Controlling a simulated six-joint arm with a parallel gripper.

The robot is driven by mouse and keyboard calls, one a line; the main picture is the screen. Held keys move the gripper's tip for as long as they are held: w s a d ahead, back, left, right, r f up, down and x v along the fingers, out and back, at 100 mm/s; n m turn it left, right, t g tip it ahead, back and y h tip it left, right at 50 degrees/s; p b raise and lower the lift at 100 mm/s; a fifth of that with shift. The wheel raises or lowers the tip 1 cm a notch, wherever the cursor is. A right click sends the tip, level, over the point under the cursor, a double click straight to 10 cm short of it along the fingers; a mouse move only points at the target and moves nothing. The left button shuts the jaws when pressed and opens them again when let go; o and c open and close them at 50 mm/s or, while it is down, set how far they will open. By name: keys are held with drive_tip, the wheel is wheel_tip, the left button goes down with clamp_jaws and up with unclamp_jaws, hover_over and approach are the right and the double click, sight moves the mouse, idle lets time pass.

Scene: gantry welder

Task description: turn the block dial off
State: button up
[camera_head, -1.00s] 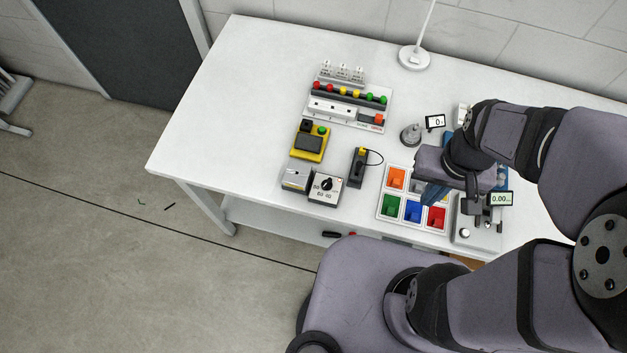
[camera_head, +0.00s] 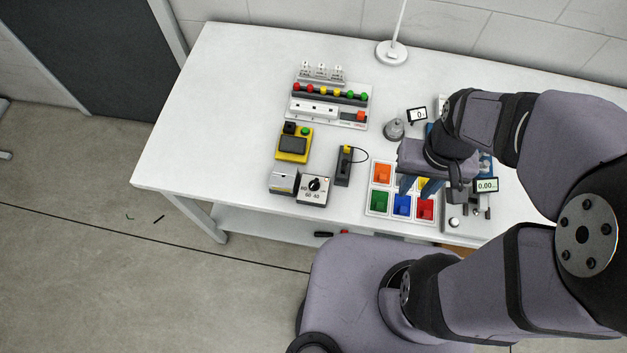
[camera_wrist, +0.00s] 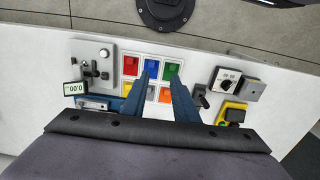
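The block dial is a black rotary knob (camera_head: 314,185) on a white and grey box (camera_head: 312,197) near the table's front edge, left of the colour trays. The box has printed numbers, too small to read surely. It also shows at the right of the wrist view (camera_wrist: 228,80). My gripper (camera_head: 420,187) is above the tray of coloured compartments, to the right of the dial and apart from it. In the wrist view its two blue fingers (camera_wrist: 152,82) are spread, with nothing seen between them but the tray below.
A grey box (camera_head: 283,182) adjoins the dial box on the left. A yellow device (camera_head: 293,143) lies behind. The table's left part is clear.

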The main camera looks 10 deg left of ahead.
drive_tip(key=b, duration=0.3)
hover_over(314, 182)
drive_tip(key=f, duration=0.7)
drive_tip(key=shift+s+d+f, duration=0.15)
drive_tip(key=shift+s+f, duration=0.1)
drive_tip(key=shift+f, duration=0.15)
drive_tip(key=shift+w+m, duration=0.15)
drive_tip(key=shift+m, duration=0.55)
drive_tip(key=m, duration=0.3)
drive_tip(key=shift+f+p, duration=0.75)
drive_tip(key=shift+f, duration=2.9)
